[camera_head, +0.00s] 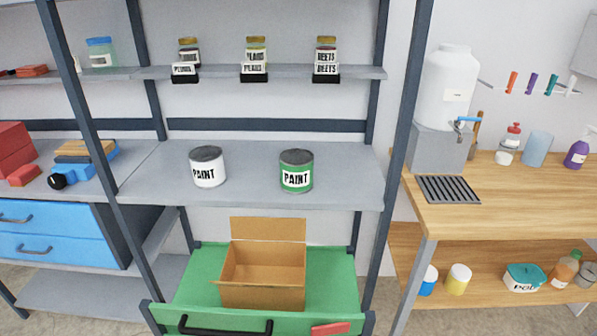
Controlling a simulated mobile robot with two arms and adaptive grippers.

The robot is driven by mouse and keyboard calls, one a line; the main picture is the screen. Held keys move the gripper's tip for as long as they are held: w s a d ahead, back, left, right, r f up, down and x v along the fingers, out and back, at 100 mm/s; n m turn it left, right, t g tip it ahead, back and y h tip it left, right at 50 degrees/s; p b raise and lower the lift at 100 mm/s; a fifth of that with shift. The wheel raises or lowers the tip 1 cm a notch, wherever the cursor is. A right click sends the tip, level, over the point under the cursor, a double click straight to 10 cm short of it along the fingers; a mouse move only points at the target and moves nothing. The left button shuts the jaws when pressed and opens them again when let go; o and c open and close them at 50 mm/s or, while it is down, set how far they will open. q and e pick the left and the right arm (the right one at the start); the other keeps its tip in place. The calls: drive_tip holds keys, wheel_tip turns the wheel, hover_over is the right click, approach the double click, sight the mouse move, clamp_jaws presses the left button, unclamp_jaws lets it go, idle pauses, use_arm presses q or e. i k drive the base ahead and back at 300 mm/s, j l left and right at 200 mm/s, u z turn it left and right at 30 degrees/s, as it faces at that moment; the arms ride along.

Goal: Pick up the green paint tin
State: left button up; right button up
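The green paint tin (296,171) stands upright on the grey middle shelf (250,187), right of centre. It has a dark lid and a white label reading PAINT. A white paint tin (207,167) with a dark lid and the same label stands upright to its left, with a gap between them. Neither of my grippers shows in the head view.
Below is a green drawer (195,285) holding an open cardboard box (262,272). Labelled jars line the upper shelf (215,72). A dark shelf post (402,120) stands right of the tins. A wooden workbench (500,205) is at the right.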

sight(296, 164)
drive_tip(key=i+j+z, duration=0.1)
drive_tip(key=j+z, duration=0.25)
drive_tip(key=j, duration=0.55)
drive_tip(key=j+z, duration=0.4)
drive_tip(key=j, duration=0.45)
